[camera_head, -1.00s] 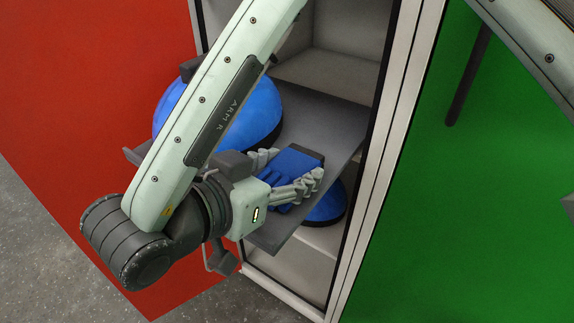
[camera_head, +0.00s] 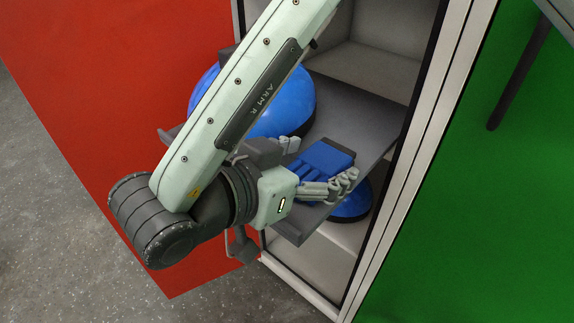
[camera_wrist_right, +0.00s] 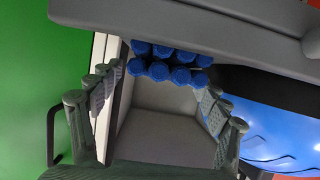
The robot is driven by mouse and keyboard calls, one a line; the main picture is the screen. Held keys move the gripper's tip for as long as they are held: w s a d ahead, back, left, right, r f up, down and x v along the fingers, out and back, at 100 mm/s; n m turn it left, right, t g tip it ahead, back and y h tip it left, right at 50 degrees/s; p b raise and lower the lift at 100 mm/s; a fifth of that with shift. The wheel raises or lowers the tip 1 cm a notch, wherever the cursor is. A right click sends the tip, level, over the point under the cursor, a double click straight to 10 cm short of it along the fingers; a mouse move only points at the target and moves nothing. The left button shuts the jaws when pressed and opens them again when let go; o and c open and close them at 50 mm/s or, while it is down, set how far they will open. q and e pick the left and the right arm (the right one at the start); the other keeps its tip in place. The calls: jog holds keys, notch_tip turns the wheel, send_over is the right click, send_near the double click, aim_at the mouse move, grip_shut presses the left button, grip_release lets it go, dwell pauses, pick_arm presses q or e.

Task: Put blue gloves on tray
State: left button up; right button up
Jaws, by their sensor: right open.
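The blue gloves (camera_head: 325,158) lie on a flat grey board (camera_head: 368,132) that juts from an open cabinet. I cannot tell whether this board is the tray. My right gripper (camera_head: 318,166) is open, its fingers at either side of the gloves, the near finger partly in front of them. I cannot tell whether the fingers touch them. In the right wrist view the blue glove fingers (camera_wrist_right: 170,66) show beneath the grey slab, between the open fingers of my right gripper (camera_wrist_right: 157,84). My left gripper is out of view.
A large blue rounded object (camera_head: 290,105) sits on the board behind my right arm. Another blue rounded object (camera_head: 352,208) is below the board. The pale cabinet frame (camera_head: 420,150) stands close right of the gripper. Red and green panels flank the cabinet.

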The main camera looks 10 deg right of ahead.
jog(key=v, duration=1)
jog(key=shift+a+b, duration=0.15)
jog(key=shift+b, duration=0.15)
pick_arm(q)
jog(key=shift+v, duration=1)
pick_arm(e)
jog(key=shift+s+a+r, duration=0.15)
jog(key=shift+s+a, duration=0.2)
jog(key=shift+s, duration=0.05)
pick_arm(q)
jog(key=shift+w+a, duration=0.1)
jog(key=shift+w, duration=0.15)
